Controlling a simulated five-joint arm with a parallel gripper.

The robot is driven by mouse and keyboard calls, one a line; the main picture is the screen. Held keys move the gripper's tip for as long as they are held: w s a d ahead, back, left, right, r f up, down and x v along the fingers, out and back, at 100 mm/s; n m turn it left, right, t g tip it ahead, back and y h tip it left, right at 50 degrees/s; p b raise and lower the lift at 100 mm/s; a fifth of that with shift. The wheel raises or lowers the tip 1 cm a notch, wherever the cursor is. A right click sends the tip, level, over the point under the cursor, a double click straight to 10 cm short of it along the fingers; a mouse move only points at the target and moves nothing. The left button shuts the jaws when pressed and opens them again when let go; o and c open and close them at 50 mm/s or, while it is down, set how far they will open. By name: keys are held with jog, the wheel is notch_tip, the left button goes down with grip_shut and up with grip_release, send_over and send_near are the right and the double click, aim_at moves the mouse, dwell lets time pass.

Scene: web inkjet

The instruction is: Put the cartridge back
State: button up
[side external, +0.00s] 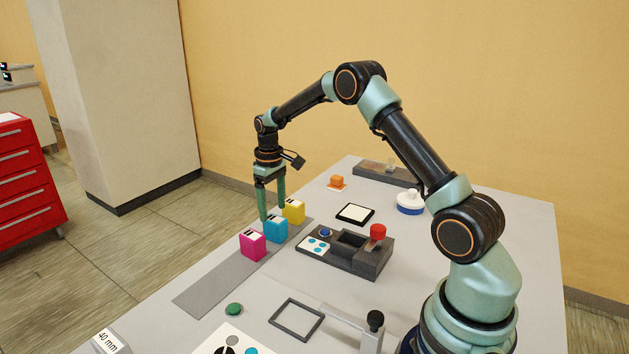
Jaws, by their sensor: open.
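Three cartridges stand in a row on a grey strip (208,290): a magenta cartridge (252,246), a cyan cartridge (276,230) and a yellow cartridge (293,211). My gripper (272,212) points down with its green fingers apart, at the top of the cyan cartridge. One finger shows at the cyan cartridge's left and the other near the yellow one; I cannot tell whether they touch or straddle it. A dark holder (376,261) to the right has an open, empty-looking slot, a blue button, a red knob (378,231) and a white label with cyan dots.
The strip's front end is clear.

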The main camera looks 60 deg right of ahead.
aim_at(273, 218)
jog(key=s+a+r+t, duration=0.1)
jog(key=s+a+r, duration=0.15)
jog(key=r, duration=0.55)
jog(key=s+a+r, duration=0.1)
jog(key=a+r, duration=0.2)
jog(key=r, duration=0.5)
jog(key=s+a+t, duration=0.2)
jog(key=s+a, duration=0.3)
jog(key=s, duration=0.4)
jog(key=s+a+r+t, duration=0.1)
jog(key=s+a+t, duration=0.1)
jog(key=s+a, duration=0.3)
jog(key=s, duration=0.3)
jog(key=shift+s+a+r+t, duration=0.2)
jog(key=shift+s+t, duration=0.1)
jog(key=shift+s, duration=0.05)
